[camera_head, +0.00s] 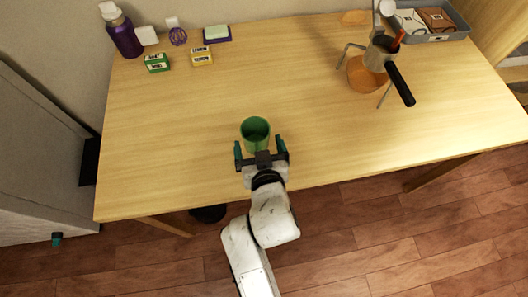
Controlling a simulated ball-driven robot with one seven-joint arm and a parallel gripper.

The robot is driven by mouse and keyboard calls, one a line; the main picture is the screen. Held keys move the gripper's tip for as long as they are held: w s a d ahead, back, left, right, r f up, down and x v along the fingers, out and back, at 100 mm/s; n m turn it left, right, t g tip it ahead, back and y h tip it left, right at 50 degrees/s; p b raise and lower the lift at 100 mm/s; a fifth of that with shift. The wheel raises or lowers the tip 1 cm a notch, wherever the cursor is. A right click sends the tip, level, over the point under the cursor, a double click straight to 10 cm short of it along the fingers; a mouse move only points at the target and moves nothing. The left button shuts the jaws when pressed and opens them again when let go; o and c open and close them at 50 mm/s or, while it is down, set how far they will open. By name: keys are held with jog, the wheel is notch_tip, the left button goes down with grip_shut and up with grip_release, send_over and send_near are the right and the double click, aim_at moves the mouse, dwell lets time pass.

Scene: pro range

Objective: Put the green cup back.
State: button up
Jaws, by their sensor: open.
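A green cup (255,133) stands upright on the wooden table, a little in from the front edge. Its open top faces up and its inside looks empty. My gripper (260,150) is open just in front of the cup. Its two fingers spread to the left and right of the cup's near side. I cannot tell whether the fingers touch the cup.
The wooden table (190,125) is clear around the cup. At the back left are a purple bottle (124,36), a green box (157,62) and a yellow box (201,56). At the back right are a dark-handled pot (380,58) on a stand and a grey tray (460,22).

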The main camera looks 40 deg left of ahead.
jog(key=v, duration=1)
jog(key=shift+d, duration=0.2)
jog(key=shift+s+r, duration=0.1)
jog(key=w+d+f+m+h, duration=0.2)
jog(key=d+h, duration=0.1)
jog(key=d, duration=0.5)
jog(key=w+d+f+m+g+h, duration=0.1)
jog(key=d+f+m+h, duration=0.15)
jog(key=d, duration=0.45)
jog(key=w+d+f+m+h, duration=0.1)
jog(key=w+d+f+h, duration=0.15)
jog(key=d, duration=0.55)
jog(key=s+d+f+m+g+h, duration=0.1)
jog(key=s+d+m+g, duration=0.1)
jog(key=s+d, duration=0.5)
jog(key=s+d+f+m+g+h, duration=0.1)
jog(key=s+d+f+m+g, duration=0.1)
jog(key=s+d+g, duration=0.2)
jog(key=s+d, duration=0.3)
jog(key=d, duration=0.3)
jog(key=shift+d+f+m+g, duration=0.3)
jog(key=shift+d+m+g, duration=0.05)
jog(key=shift+g, duration=0.05)
